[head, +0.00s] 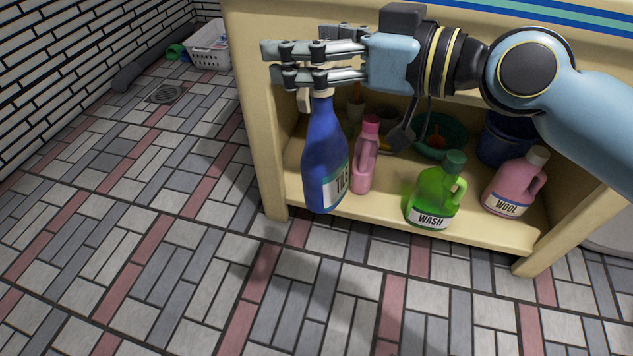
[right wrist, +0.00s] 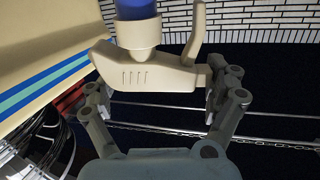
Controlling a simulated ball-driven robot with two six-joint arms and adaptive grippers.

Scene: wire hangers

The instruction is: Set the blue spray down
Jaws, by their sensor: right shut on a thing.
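The blue spray (head: 325,150) is a blue bottle with a pale label and a cream trigger head. My right gripper (head: 305,64) is shut on its head and holds it nearly upright at the front left of the low cabinet's opening. Its base overlaps the front edge of the lower shelf (head: 385,210); whether it touches is unclear. In the right wrist view, the cream trigger head (right wrist: 150,72) sits between the two fingers, with the blue body at the top edge. The gripper hides part of the head in the head view. My left gripper is not in view.
A pink bottle (head: 365,160), a green WASH jug (head: 433,195) and a pink WOOL jug (head: 515,185) stand on the shelf. A green basin (head: 440,137) and a dark blue bucket (head: 500,145) are behind. Tiled floor (head: 130,230) is open at left; a white basket (head: 210,47) stands far back.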

